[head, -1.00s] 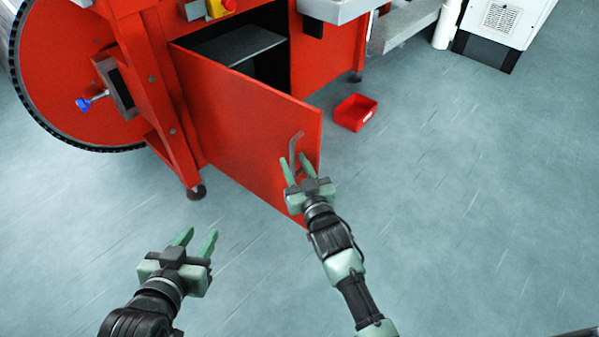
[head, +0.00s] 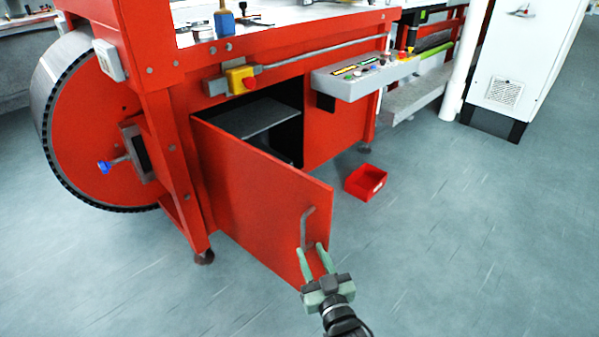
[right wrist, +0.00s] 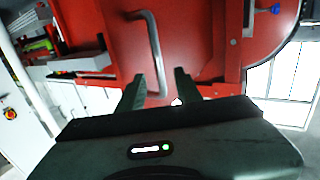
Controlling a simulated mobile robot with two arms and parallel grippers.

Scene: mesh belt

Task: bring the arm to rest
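My right gripper (head: 312,250) is open and empty, at the lower end of the grey bar handle (head: 304,226) on the red cabinet door (head: 255,190). The door stands open. In the right wrist view the two fingers of the right gripper (right wrist: 159,85) are spread. The handle (right wrist: 155,45) shows beyond them, its lower end between them in the picture. I cannot tell whether they touch it. My left gripper is out of view.
The red machine (head: 340,120) with a control panel (head: 365,75) fills the back. A large red wheel (head: 90,140) is at the left. A small red bin (head: 366,182) lies on the floor right of the door. A white cabinet (head: 525,60) stands back right. The right floor is clear.

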